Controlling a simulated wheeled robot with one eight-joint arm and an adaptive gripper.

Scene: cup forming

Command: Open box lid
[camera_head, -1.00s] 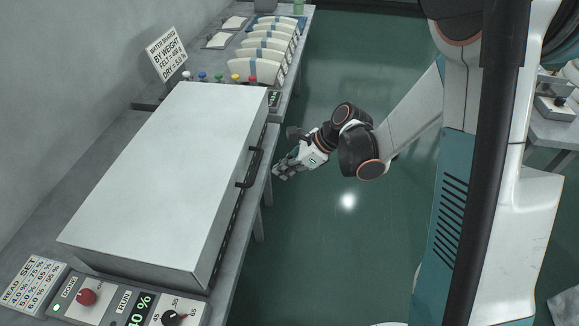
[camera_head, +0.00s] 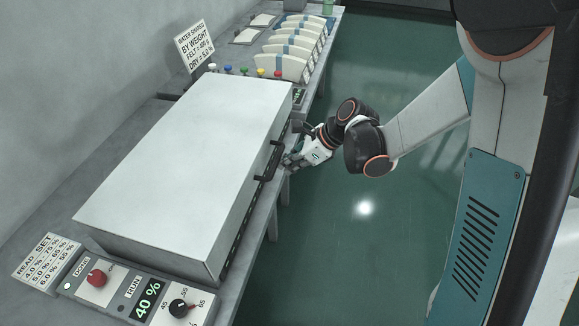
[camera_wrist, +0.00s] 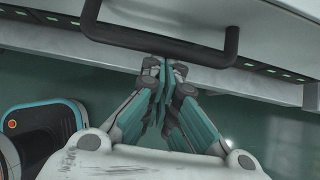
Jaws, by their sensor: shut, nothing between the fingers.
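The box lid (camera_head: 195,165) is a large pale grey cover, closed flat over the box on the bench. A dark bar handle (camera_head: 270,161) is on its front side, facing the aisle. The handle (camera_wrist: 160,45) crosses the top of the wrist view. My gripper (camera_head: 289,163) is beside the handle, on its aisle side. In the wrist view my gripper (camera_wrist: 165,65) is shut, with its fingertips together just below the handle bar. Nothing shows between the fingers. I cannot tell whether the fingertips touch the bar.
A control panel (camera_head: 125,290) with a red knob (camera_head: 97,277) and a black knob (camera_head: 178,308) sits at the box's near end. Several curved pale pieces (camera_head: 290,55) stand in a row beyond it. A sign (camera_head: 195,47) leans at the back. The green floor (camera_head: 340,240) is clear.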

